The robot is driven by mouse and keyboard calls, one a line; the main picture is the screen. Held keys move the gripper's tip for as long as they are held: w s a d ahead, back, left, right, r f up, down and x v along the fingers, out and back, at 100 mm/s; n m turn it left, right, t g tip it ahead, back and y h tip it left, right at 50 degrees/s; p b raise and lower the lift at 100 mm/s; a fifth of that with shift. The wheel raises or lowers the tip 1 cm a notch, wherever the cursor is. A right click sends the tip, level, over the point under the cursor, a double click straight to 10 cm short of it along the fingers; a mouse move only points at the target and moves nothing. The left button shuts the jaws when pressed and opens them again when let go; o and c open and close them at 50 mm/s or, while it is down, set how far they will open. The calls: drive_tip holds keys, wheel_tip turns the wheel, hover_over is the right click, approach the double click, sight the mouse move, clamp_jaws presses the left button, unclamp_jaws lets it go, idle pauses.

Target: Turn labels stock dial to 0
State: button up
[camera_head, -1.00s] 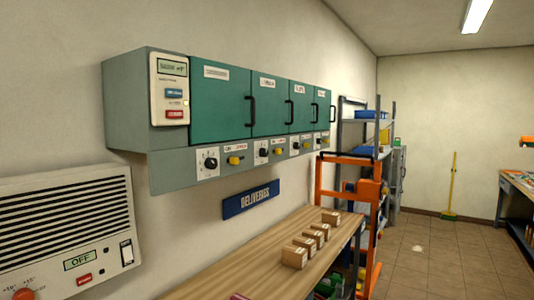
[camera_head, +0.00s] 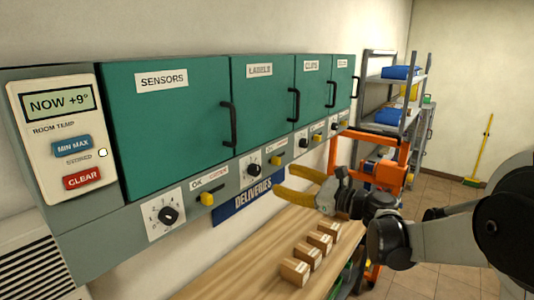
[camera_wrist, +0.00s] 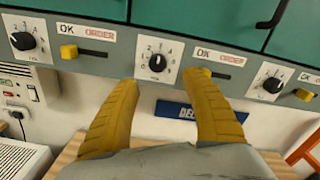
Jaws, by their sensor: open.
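The labels stock dial (camera_head: 252,167) is a black round knob on a white numbered plate, below the green door marked LABELS (camera_head: 262,95). In the wrist view the same dial (camera_wrist: 157,62) sits just beyond and between my two yellow fingertips. I cannot clearly read which number it points to. My gripper (camera_head: 283,179) is open and empty, in front of the panel strip beside the dial, apparently not touching it. The yellow slider for labels (camera_wrist: 197,73) is partly behind my right fingertip, next to the OK/ORDER label (camera_wrist: 217,57).
The sensors dial (camera_head: 167,214) and its yellow slider (camera_head: 207,198) are to the left. The clips dial (camera_wrist: 272,84) is to the right. Below are the DELIVERIES sign (camera_head: 237,205) and a wooden bench (camera_head: 225,270) with several small boxes (camera_head: 295,270).

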sight(257, 171)
drive_tip(key=x, duration=1)
drive_tip(key=shift+a, duration=0.4)
drive_tip(key=shift+c, duration=0.2)
drive_tip(key=shift+s+r, duration=0.1)
drive_tip(key=c, duration=1.2)
drive_tip(key=shift+o, duration=0.2)
